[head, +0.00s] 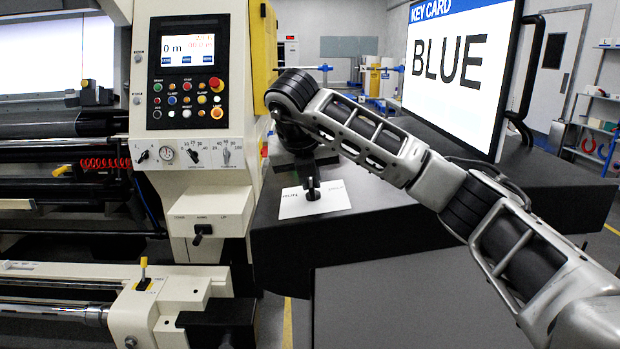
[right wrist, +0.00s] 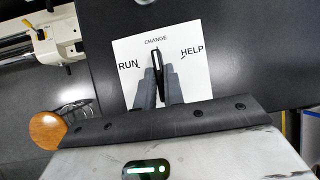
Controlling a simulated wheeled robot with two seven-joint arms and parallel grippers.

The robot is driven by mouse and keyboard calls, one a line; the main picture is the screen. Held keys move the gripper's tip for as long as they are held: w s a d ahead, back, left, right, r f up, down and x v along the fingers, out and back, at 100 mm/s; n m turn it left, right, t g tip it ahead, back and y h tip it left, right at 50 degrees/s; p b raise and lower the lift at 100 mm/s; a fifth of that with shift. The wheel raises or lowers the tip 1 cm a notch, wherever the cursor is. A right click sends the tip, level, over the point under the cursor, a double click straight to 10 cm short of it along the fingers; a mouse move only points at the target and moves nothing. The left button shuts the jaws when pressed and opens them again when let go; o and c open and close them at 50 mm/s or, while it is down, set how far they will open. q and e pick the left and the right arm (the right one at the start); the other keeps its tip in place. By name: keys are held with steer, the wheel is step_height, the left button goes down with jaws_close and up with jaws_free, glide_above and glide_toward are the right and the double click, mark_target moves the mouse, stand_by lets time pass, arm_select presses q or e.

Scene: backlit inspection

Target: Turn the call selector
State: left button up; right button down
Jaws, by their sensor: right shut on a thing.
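The call selector is a black knob (right wrist: 156,56) on a white plate (right wrist: 190,77) marked RUN at left, CHANGE at top and HELP at right in the right wrist view. Its bar stands nearly upright in that view, in line with CHANGE. My right gripper (right wrist: 158,82) is shut on the knob, one finger on each side, hiding its lower part. In the head view the plate (head: 330,205) lies on the dark bench top, and my right arm reaches to it from the right. The small lettering there is hard to read. My left gripper is not in view.
A screen (head: 455,75) reading KEY CARD and BLUE stands on the dark bench (head: 380,213), behind my arm. A cream machine with a button panel (head: 188,72) and several rotary switches stands left of the bench. Shelves (head: 600,110) stand at the far right.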

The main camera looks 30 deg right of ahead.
steer(key=c, duration=1.5)
jaws_free()
steer(key=shift+r, duration=0.1)
